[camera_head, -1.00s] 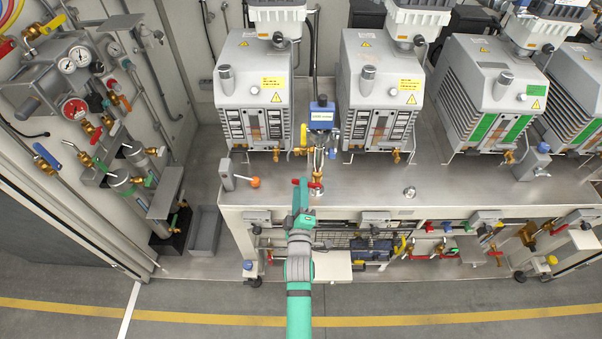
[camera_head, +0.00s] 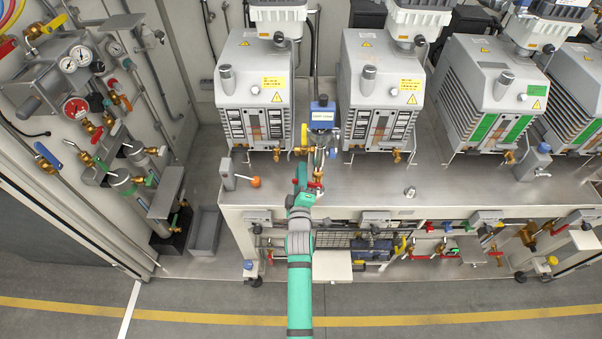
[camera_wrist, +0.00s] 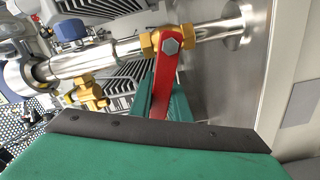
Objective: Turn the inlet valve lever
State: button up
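A red valve lever (camera_wrist: 165,88) shows in the wrist view, fixed by a hex bolt on a brass valve body (camera_wrist: 150,45) in a shiny metal pipe (camera_wrist: 100,60). The lever extends down in the picture, against the green part of my gripper (camera_wrist: 165,106). The dark edge of my gripper housing hides the lever's lower end. In the head view my gripper (camera_head: 301,182) is at the front of the steel bench, just left of the small red lever (camera_head: 316,185). Whether the fingers are closed on the lever cannot be made out.
Grey pumps (camera_head: 255,95) stand in a row on the steel bench (camera_head: 370,180). An orange-knobbed lever (camera_head: 254,182) is left of my gripper. A yellow handle (camera_head: 304,135) and a blue-topped device (camera_head: 322,115) are behind it. Shelf valves line the bench front.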

grip_shut()
notch_tip(320, 180, down, 2)
jog(key=n, duration=0.4)
jog(key=shift+f, duration=0.25)
jog(key=shift+w, duration=0.1)
jog(key=o, duration=0.7)
grip_release()
jog(key=shift+o, duration=0.2)
jog(key=shift+d, duration=0.15)
jog(key=shift+a, duration=0.2)
